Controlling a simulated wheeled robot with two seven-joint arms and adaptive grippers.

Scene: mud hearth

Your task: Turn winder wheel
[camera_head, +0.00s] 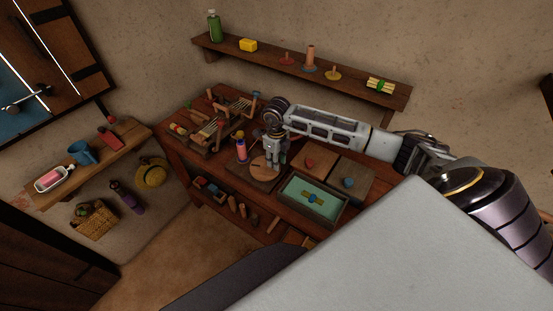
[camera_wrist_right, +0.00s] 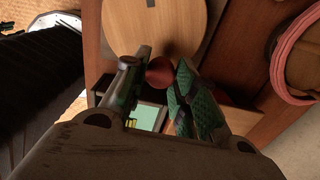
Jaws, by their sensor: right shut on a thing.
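The winder wheel (camera_wrist_right: 152,22) is a round, light wooden disc at the top of the right wrist view. In the head view the wheel (camera_head: 258,166) lies on a board on the workbench, partly behind my right gripper. A dark red knob (camera_wrist_right: 160,73) sits at the wheel's near edge. My right gripper (camera_wrist_right: 161,68) has its two fingers on either side of the knob and is shut on it. In the head view my right gripper (camera_head: 271,170) points down at the wheel. My left gripper is not in view.
A wall shelf (camera_head: 300,70) hangs behind my right arm.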

